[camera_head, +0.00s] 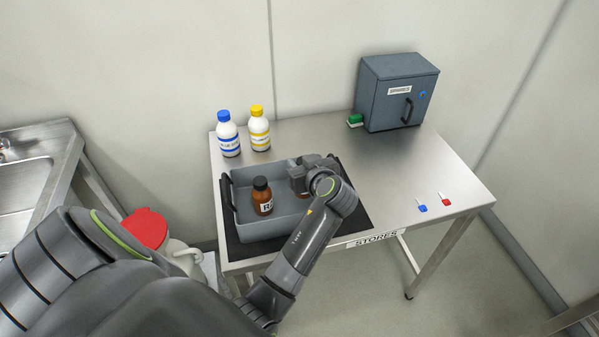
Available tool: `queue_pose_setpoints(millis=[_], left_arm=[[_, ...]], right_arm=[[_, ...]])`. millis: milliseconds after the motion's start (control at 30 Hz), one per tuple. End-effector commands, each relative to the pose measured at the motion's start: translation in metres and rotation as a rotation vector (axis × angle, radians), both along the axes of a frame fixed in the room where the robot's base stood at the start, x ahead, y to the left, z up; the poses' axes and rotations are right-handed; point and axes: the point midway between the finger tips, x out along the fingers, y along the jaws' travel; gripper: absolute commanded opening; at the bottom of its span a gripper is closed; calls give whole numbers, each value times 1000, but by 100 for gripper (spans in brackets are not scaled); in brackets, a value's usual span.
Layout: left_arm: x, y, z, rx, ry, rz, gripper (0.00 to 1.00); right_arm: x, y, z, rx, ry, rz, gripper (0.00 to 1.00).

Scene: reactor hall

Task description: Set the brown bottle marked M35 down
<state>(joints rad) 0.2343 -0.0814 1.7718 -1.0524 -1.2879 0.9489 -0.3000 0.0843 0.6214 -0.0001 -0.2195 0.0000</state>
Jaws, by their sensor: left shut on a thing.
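My left gripper (302,182) is over the right part of the grey tray (236,228) on the steel table. It is shut on a brown bottle (304,194), of which only a small piece shows. The gripper hides the rest, so I cannot read its marking or tell whether its base touches the tray floor. Another brown bottle (263,198) with a black cap and a white label starting with B stands upright in the tray, left of the gripper. My right gripper is not in view.
A blue-capped bottle (228,135) and a yellow-capped bottle (259,130) stand behind the tray. A grey cabinet (396,92) stands at the back right, with a green item (355,121) beside it. Blue (422,207) and red (446,201) tags lie at the right. The table's middle right is clear.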

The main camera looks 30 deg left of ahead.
Motion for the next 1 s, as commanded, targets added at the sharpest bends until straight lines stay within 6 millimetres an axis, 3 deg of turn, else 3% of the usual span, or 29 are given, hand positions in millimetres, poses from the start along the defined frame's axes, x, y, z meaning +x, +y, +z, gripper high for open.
queue_pose_setpoints(millis=[300, 667, 700, 833, 1000], left_arm=[[0, 0, -37, 1, 1, -2, 0], [0, 0, -42, 0, -1, -2, 0], [0, 0, -40, 0, -1, -2, 35], [0, 0, -40, 0, -1, -2, 52], [0, 0, -40, 0, 0, -2, 52]], right_arm=[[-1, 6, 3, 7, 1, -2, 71], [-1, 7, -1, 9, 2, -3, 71], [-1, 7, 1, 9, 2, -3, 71], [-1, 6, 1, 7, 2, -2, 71], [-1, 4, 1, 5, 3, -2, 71]])
